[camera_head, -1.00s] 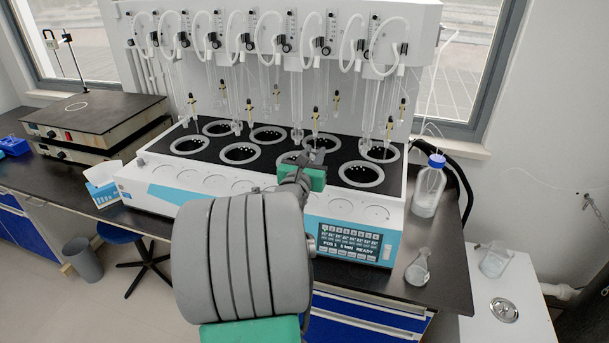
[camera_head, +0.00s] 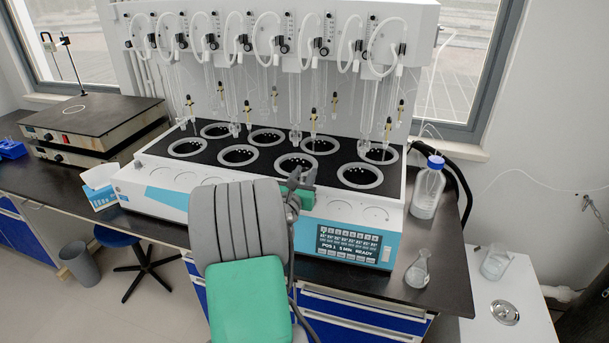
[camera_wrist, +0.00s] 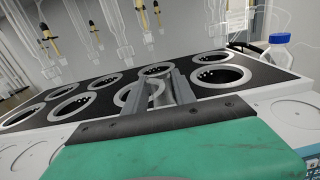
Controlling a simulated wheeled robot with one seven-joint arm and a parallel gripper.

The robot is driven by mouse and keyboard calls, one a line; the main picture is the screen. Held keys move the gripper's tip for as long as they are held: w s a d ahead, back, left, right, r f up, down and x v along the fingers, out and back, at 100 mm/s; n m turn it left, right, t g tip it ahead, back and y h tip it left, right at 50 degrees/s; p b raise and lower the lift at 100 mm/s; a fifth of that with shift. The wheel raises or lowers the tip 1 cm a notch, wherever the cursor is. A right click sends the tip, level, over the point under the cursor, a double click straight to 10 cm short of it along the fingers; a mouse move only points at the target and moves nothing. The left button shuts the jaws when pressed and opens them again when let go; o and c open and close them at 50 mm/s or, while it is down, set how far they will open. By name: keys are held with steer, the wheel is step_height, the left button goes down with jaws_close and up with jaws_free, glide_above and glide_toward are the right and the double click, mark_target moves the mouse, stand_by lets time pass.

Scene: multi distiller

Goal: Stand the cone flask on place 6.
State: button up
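The cone flask (camera_head: 418,270) is clear glass and stands upright on the dark bench, right of the distiller's display. It does not show in the wrist view. My gripper (camera_head: 302,177) is over the front middle of the distiller, well to the left of the flask. Its two fingers also show in the wrist view (camera_wrist: 163,88), apart with nothing between them. The distiller's white front ledge (camera_head: 340,203) has a row of round marked places, partly hidden by my arm. I cannot read place numbers, so I cannot tell which is place 6.
The distiller's black top (camera_head: 265,148) has two rows of ringed wells, with glass tubes hanging above. A blue-capped bottle (camera_head: 427,190) stands behind the flask. A beaker (camera_head: 495,262) stands on the white surface at right. The bench around the flask is clear.

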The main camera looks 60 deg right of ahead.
steer(key=shift+o, duration=1.4)
steer(key=shift+r, duration=0.15)
steer(key=s+a+b, duration=0.2)
steer(key=a, duration=1)
steer(key=w+a+f+m+t+y, duration=0.1)
steer(key=w+a+f+m+y, duration=0.3)
steer(key=a, duration=0.4)
steer(key=w+a+f+m+t+y, duration=0.1)
steer(key=w+a+m+y, duration=0.2)
steer(key=w+a+m, duration=0.3)
steer(key=w+a+f+m+t+y, duration=0.1)
steer(key=w+a+f+m+y, duration=0.3)
steer(key=a, duration=0.5)
steer(key=s+a+r+m+g+y, duration=0.1)
steer(key=s+a+m+y, duration=0.1)
steer(key=a, duration=0.9)
steer(key=s+a+r+m+g+y, duration=0.1)
steer(key=s+a+m+y, duration=0.2)
steer(key=a, duration=0.8)
steer(key=shift+s+m+y, duration=0.3)
steer(key=shift+s+y, duration=0.3)
steer(key=shift+y, duration=0.3)
